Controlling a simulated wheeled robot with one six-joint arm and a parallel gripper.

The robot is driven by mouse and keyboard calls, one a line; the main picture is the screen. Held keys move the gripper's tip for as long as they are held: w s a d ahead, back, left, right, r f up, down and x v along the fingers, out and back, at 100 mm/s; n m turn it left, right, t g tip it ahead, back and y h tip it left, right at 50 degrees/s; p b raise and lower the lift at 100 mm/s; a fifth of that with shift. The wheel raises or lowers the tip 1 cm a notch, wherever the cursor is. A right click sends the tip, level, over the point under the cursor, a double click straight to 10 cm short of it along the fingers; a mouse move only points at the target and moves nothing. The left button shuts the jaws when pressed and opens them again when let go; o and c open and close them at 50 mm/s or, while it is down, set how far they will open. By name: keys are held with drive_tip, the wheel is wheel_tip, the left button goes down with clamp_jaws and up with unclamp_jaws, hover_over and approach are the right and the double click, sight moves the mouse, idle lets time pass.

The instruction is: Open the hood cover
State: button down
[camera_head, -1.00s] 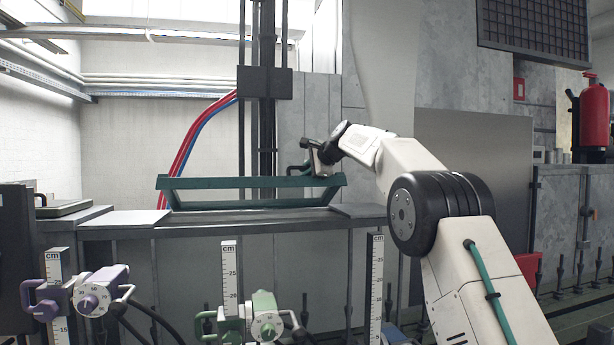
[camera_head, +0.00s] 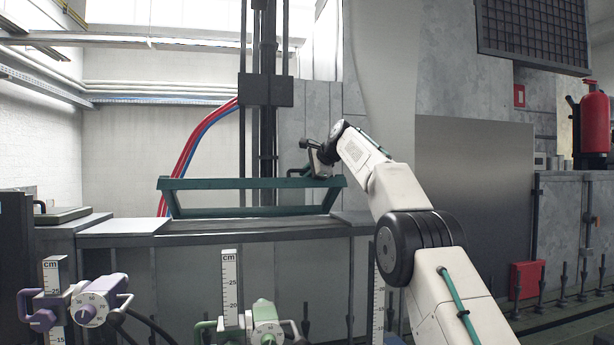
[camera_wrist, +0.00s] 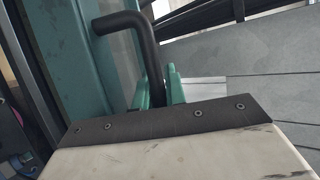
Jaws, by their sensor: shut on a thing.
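The hood cover (camera_head: 230,184) is a long teal frame on the grey machine, left of centre in the head view. It stands tilted up, with a gap between its upper bar and the machine top. Its teal side also shows in the wrist view (camera_wrist: 65,35). A dark bent handle (camera_wrist: 128,22) rises from it. My gripper (camera_head: 314,171) is at the cover's right end. Its teal fingers (camera_wrist: 158,92) are shut on the handle. The lower part of the handle is hidden behind the gripper body in the wrist view.
A grey machine top (camera_head: 250,229) runs under the cover. A dark vertical column (camera_head: 265,120) with red and blue hoses (camera_head: 195,150) stands behind it. Purple (camera_head: 88,310) and green (camera_head: 265,325) dial units and upright rulers are in front. A red extinguisher (camera_head: 593,120) stands at right.

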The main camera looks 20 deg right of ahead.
sight(320, 182)
drive_tip(key=c, duration=1.5)
unclamp_jaws()
drive_tip(key=shift+o, duration=0.2)
drive_tip(key=shift+s+r, duration=0.1)
drive_tip(key=shift+v, duration=3.85)
